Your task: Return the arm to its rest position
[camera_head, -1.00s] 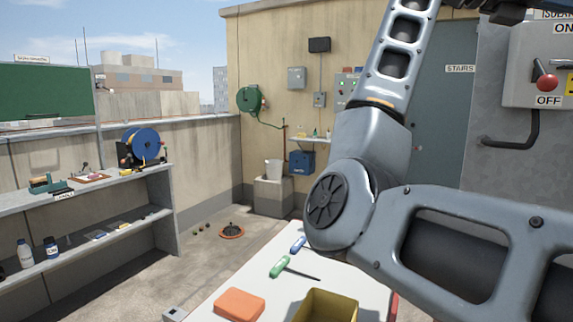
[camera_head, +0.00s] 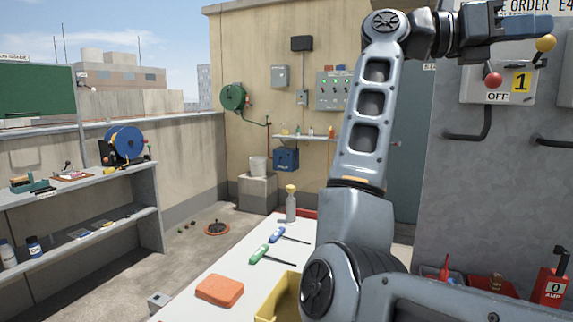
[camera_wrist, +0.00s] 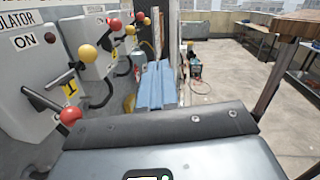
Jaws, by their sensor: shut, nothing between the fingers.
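My arm rises from the lower right of the head view, bends at the top and reaches right. My gripper (camera_head: 540,25) is at the upper right, level, with its blue fingers shut and empty. In the head view it overlaps the upper part of a grey isolator box (camera_head: 471,92). In the wrist view its shut blue fingers (camera_wrist: 155,84) point ahead past a row of isolator boxes on the left. A red knob (camera_head: 493,80) and a yellow knob (camera_head: 545,43) show just below the gripper. I cannot tell how far they are from it.
A white table (camera_head: 208,265) bears an orange sponge (camera_head: 219,290), a yellow bin (camera_head: 278,296), green and blue screwdrivers and a spray bottle (camera_head: 291,204). Grey shelves (camera_head: 148,205) stand at left. In the wrist view, open rooftop floor (camera_wrist: 222,78) lies ahead right.

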